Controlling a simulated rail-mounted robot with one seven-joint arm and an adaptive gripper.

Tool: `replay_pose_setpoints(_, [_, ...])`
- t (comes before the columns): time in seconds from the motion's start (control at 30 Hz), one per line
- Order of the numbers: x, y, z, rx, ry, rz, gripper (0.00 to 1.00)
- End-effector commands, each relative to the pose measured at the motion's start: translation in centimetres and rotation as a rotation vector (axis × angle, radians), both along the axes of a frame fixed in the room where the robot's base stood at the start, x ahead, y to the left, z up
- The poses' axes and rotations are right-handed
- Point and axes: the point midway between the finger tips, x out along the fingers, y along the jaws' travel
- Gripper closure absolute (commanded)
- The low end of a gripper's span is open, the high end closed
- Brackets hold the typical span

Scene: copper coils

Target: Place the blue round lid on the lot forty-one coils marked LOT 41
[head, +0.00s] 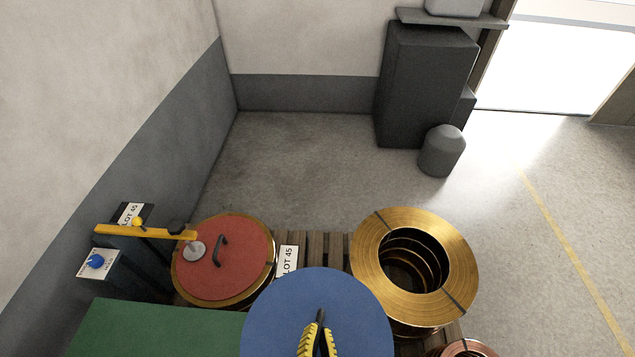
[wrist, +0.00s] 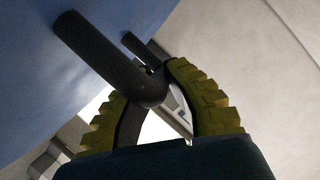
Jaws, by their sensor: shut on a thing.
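The blue round lid (head: 270,312) is in the lower middle of the head view. My gripper (head: 319,322) has its yellow ribbed fingers shut on the lid's handle. In the wrist view, the dark bar handle (wrist: 98,52) passes between my fingers (wrist: 155,80), and the blue lid (wrist: 30,75) fills the upper left, tilted in that picture. The lid hides part of the pallet below it. No LOT 41 mark is readable. An open-topped brass coil stack (head: 372,255) stands to the right of the lid, and a copper coil (head: 466,350) shows at the bottom edge.
A coil with a red lid (head: 205,275) stands at left, beside a LOT 45 card (head: 288,260) on the slatted pallet (head: 325,248). A yellow arm (head: 145,232) from a dark post reaches onto the red lid. A green surface (head: 150,330) lies at lower left.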

Motion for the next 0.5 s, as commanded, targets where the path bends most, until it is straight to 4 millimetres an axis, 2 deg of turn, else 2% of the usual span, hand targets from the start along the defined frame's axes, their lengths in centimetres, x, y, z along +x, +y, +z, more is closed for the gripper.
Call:
replay_pose_setpoints(0.03, [0.1,0.1,3.8,0.000,-0.005,0.001,1.00])
replay_pose_setpoints(0.5, [0.1,0.0,19.0,0.000,-0.004,0.001,1.00])
